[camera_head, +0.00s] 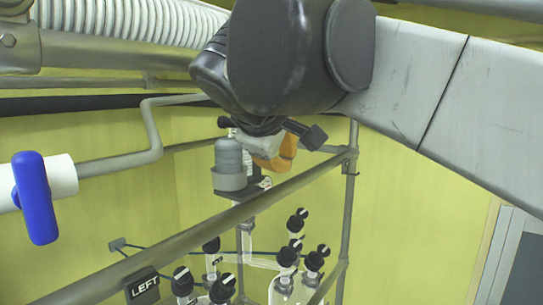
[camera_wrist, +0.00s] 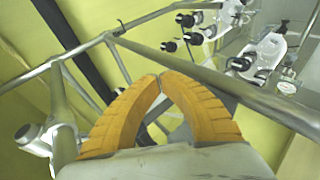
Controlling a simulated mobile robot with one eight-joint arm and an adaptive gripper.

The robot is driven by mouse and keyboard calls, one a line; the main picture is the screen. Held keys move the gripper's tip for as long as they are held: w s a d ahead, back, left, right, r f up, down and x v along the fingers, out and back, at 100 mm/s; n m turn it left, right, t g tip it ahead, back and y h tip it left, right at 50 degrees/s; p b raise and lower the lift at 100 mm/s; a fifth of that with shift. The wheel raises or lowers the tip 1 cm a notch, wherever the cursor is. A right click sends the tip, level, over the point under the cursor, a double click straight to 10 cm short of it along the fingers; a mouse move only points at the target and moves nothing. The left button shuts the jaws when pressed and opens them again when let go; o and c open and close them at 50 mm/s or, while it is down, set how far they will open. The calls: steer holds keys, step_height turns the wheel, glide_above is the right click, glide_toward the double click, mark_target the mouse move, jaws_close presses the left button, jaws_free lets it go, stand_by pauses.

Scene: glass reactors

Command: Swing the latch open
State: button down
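I cannot clearly pick out the latch in either view; my arm and gripper cover much of the area around the stirrer motor. My gripper (camera_head: 283,152) shows its orange fingers just right of the grey motor (camera_head: 229,158) on the frame. In the wrist view the two ribbed orange fingers of my gripper (camera_wrist: 161,77) meet at their tips. Nothing is seen pinched between the tips. Dark and pale parts (camera_wrist: 150,128) show through the gap behind the tips, but what they are is unclear.
A metal rail (camera_head: 200,235) crosses diagonally below my gripper. Glass vessels with black-capped valves (camera_head: 286,275) stand beneath, near a LEFT sign (camera_head: 142,285). A blue-handled valve (camera_head: 35,197) sits on a pipe at left. A corrugated hose (camera_head: 130,22) runs along the top.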

steer(key=s+a+r+n+t+h+b, duration=0.2)
steer(key=s+a+r+n+t+b, duration=0.3)
steer(key=t, duration=0.3)
steer(key=w+d+m+p, duration=0.1)
steer(key=w+p, duration=0.1)
steer(key=w, duration=0.7)
steer(key=shift+w+d, duration=0.2)
steer(key=shift+w, duration=0.1)
steer(key=shift+w+d, duration=0.35)
steer(key=shift+d, duration=0.25)
steer(key=shift+s, duration=0.15)
